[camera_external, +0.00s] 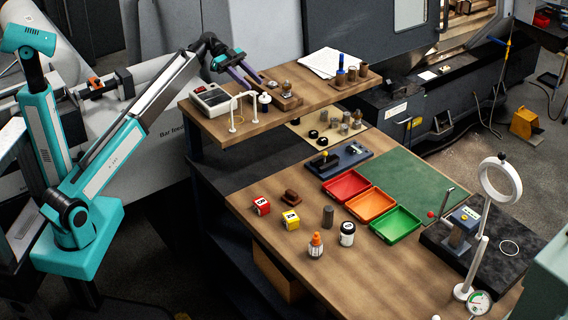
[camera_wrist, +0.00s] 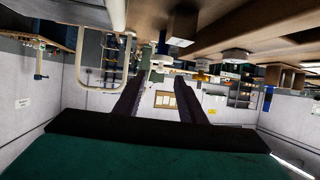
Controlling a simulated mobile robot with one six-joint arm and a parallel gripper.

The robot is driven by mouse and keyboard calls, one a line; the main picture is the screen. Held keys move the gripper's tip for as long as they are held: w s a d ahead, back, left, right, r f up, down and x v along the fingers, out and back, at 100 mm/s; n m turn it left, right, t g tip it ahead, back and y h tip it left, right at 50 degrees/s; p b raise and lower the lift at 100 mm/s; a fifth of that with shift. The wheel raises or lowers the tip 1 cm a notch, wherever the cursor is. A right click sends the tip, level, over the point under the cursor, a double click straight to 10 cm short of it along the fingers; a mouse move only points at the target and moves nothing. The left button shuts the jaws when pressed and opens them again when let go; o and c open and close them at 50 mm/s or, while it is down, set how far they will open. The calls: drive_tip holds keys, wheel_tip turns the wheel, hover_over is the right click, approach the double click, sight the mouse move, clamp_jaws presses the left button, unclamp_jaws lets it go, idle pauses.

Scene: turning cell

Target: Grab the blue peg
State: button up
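The blue peg (camera_external: 340,77) stands upright at the right end of the raised wooden shelf, beside two shorter brown cylinders (camera_external: 352,74). In the wrist view, which looks upside down, a blue upright thing (camera_wrist: 268,98) near brown cylinders at the right appears to be the same peg. My gripper (camera_external: 256,82) is above the left part of the shelf, well left of the peg, near a wooden block with a metal part.
The shelf's front middle is clear.

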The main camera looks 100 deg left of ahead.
sight(265, 93)
drive_tip(key=shift+p+x, duration=0.85)
drive_tip(key=shift+x, duration=2.6)
drive_tip(key=shift+d, duration=0.1)
drive_tip(key=shift+w+d+f+p, duration=0.15)
drive_tip(key=shift+w+d+p, duration=0.1)
drive_tip(key=shift+w+p, duration=0.25)
drive_tip(key=shift+p+x, duration=0.95)
drive_tip(key=shift+x, duration=1)
drive_tip(key=shift+s+f, duration=0.1)
drive_tip(key=shift+f, duration=0.05)
drive_tip(key=c, duration=0.8)
drive_tip(key=shift+r+b, duration=1.75)
drive_tip(key=shift+r, duration=3.25)
